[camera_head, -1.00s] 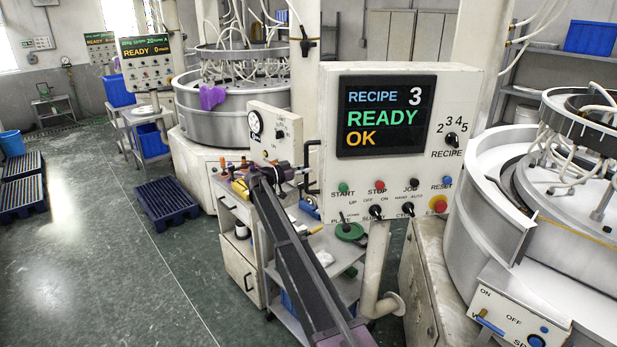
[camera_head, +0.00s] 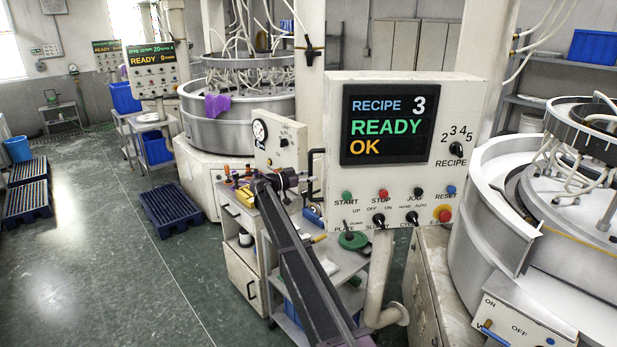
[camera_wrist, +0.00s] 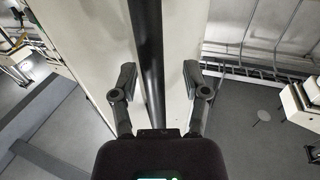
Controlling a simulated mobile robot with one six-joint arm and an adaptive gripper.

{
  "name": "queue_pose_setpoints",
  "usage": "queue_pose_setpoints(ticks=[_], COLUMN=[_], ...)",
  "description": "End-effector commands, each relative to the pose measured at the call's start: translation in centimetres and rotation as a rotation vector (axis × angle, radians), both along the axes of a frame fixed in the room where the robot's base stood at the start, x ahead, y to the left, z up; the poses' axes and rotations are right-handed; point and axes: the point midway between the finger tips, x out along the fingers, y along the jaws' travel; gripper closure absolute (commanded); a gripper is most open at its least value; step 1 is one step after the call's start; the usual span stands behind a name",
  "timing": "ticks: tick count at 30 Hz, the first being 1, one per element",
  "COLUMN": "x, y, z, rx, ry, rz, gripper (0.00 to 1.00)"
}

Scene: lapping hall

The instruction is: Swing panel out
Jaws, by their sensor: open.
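The control panel (camera_head: 405,150) is a white box on a post, with a screen reading RECIPE 3, READY, OK. A black bracket handle (camera_head: 317,172) stands off its left edge. My gripper (camera_head: 300,181) is beside that handle at the panel's left side, small and partly unclear in the head view. In the wrist view my gripper (camera_wrist: 158,80) is open. A long dark bar (camera_wrist: 149,50), apparently the handle, runs between the fingers in front of a white surface. A gap shows on both sides, so the fingers are not shut on it.
A large round lapping machine (camera_head: 500,215) stands close at the right of the panel. A cart (camera_head: 345,262) with a green item is below it. A gauge box (camera_head: 280,140) stands behind my gripper. Open floor (camera_head: 110,270) lies to the left.

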Motion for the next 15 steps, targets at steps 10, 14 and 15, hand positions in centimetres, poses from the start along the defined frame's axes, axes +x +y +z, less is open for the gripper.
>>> queue_pose_setpoints(ticks=[10,14,15], x=[-0.7,-1.4,-1.6], y=[1.2,2.6,3.1], z=[0.0,0.0,0.0], rx=[0.001,0.001,0.001], ry=[0.0,0.0,0.0], rz=[0.0,0.001,0.001], gripper=[0.4,0.4,0.4])
